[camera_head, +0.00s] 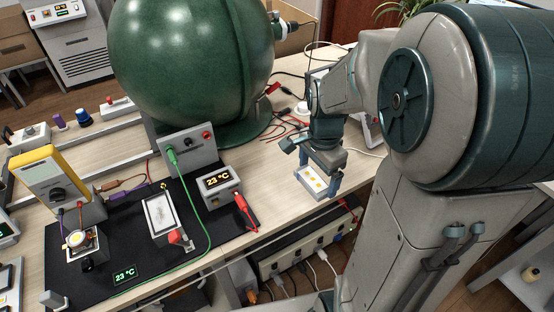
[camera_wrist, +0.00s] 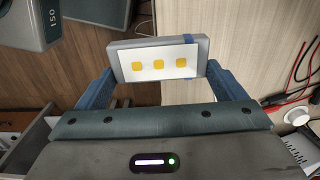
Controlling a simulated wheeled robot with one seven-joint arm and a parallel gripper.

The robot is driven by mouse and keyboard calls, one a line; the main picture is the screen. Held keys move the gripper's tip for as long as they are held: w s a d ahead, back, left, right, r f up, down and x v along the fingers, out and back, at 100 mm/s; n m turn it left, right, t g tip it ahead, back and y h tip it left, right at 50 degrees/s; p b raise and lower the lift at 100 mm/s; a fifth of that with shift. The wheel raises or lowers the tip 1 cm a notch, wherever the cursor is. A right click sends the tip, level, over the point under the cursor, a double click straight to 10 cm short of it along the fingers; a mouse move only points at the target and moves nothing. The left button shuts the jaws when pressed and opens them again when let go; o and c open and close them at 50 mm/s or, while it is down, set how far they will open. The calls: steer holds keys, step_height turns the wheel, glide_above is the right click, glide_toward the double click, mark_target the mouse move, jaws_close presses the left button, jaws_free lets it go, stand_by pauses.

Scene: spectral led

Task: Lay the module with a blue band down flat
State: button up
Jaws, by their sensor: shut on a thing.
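The module (camera_wrist: 158,50) is a flat grey block with a white face bearing three yellow squares. A blue band (camera_wrist: 190,70) crosses it near its right end in the wrist view. My gripper (camera_wrist: 160,82) is shut on the module by its two ends, one blue finger at each side. In the head view, my gripper (camera_head: 318,182) hangs near the table's right-hand edge, with the module (camera_head: 311,183) between its fingers. The module's white face is visible in both views. Whether its underside touches anything is hidden.
The wooden table (camera_head: 275,180) has clear room left of my gripper. A black mat (camera_head: 140,255) carries instruments and a small display box (camera_head: 218,187). A large green sphere (camera_head: 195,55) stands behind. Red and black cables (camera_head: 290,130) lie on the table. A socket box (camera_head: 305,245) is below the edge.

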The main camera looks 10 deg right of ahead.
steer(key=shift+w, duration=0.2)
glide_above(283, 182)
step_height(283, 182, down, 7)
steer(key=shift+s+r, duration=0.1)
steer(key=shift+r, duration=0.1)
steer(key=shift+f, duration=2.05)
steer(key=shift+f, duration=0.2)
steer(key=o, duration=0.8)
